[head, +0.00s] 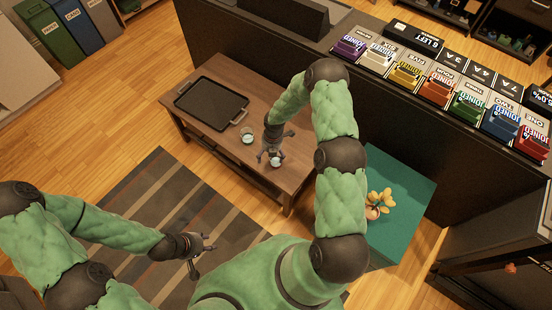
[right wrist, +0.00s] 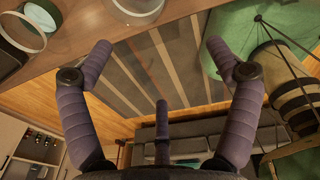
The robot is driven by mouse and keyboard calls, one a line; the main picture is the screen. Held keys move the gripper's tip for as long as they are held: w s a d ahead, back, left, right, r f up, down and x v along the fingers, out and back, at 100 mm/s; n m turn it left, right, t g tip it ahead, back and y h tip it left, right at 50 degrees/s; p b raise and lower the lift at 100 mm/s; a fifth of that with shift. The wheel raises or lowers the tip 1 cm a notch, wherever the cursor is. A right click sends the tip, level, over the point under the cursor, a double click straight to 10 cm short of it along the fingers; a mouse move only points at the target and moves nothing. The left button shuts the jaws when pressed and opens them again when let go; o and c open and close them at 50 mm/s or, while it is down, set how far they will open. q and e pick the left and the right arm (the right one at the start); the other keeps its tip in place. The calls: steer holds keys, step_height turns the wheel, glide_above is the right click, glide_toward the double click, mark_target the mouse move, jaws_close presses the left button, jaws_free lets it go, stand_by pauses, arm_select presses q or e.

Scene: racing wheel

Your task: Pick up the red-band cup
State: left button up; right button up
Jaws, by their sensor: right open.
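Two small clear cups stand on the brown wooden table. One cup (head: 247,135) is beside the tray, and the other cup (head: 276,160) is at my right gripper (head: 270,155). I cannot make out a red band on either. In the right wrist view, round glass rims show at the top left (right wrist: 22,36) and top centre (right wrist: 138,9), beyond the fingertips. My right gripper, also in that view (right wrist: 158,58), is open with nothing between its fingers. My left gripper (head: 202,256) is open and empty above the striped rug, away from the table.
A black tray (head: 212,103) lies on the table's left part (head: 205,65). A dark counter with coloured boxes (head: 408,75) runs behind.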

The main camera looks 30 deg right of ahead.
steer(key=w+d+n+h, duration=0.1)
steer(key=w+d+n, duration=0.15)
steer(key=d, duration=0.25)
steer(key=shift+n, duration=0.55)
steer(key=f+b, duration=0.1)
steer(key=f, duration=0.2)
steer(key=f+b, duration=0.1)
steer(key=f, duration=0.1)
steer(key=f+b, duration=0.1)
steer(key=f, duration=0.2)
steer(key=shift+w+a+f, duration=0.1)
steer(key=shift+a+f, duration=0.15)
steer(key=shift+f, duration=0.1)
steer(key=shift+f+b, duration=0.3)
steer(key=shift+f, duration=0.3)
steer(key=shift+c, duration=0.3)
steer(key=c, duration=1.2)
